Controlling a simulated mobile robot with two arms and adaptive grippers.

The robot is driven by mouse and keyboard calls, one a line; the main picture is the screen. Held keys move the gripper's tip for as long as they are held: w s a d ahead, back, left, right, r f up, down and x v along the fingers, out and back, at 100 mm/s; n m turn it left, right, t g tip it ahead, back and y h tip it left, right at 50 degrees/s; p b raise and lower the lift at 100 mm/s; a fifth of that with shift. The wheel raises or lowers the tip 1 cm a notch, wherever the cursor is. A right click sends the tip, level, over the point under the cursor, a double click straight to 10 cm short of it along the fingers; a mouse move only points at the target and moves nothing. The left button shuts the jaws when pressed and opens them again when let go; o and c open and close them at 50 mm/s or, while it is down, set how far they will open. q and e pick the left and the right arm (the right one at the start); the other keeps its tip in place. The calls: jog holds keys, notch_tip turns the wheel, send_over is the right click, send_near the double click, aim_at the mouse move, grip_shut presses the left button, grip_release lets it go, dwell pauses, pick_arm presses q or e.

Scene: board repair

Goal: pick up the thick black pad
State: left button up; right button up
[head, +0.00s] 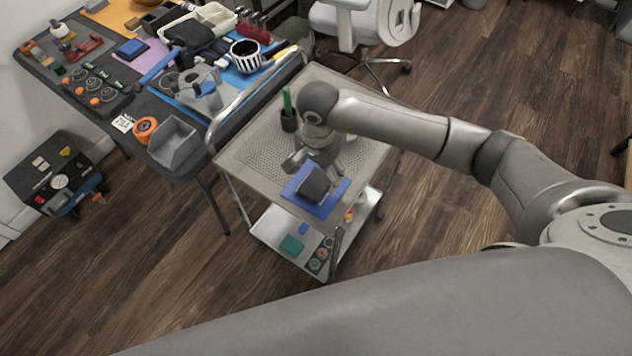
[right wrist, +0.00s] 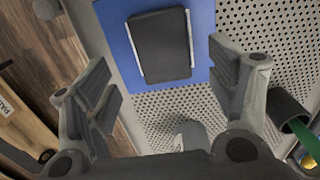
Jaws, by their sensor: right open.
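The thick black pad (right wrist: 160,47) lies on a blue sheet (right wrist: 203,20) in the right wrist view, with a pale strip along each long side. In the head view the pad (head: 315,184) is a dark block on the blue sheet (head: 333,205), at the cart's near end. My right gripper (head: 314,164) is over the cart, close to the pad and partly in front of it. In the right wrist view its fingers (right wrist: 162,78) are spread wide with nothing between them. The pad shows beyond the fingertips, not gripped. My left gripper is out of view.
The cart's perforated top (head: 258,150) is mostly bare. A dark cup with a green item (head: 289,120) stands near my right gripper; it also shows in the right wrist view (right wrist: 287,108). A crowded workbench (head: 120,68) is at the left. The cart's lower shelf (head: 268,232) holds small items.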

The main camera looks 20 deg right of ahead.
aim_at(316, 183)
jog(key=shift+w+a+f+p, duration=0.15)
jog(key=shift+f+p, duration=0.35)
jog(key=shift+f, duration=1.65)
jog(key=shift+c, duration=0.2)
jog(key=c, duration=1.2)
jog(key=shift+c, duration=0.4)
jog(key=shift+r, duration=0.15)
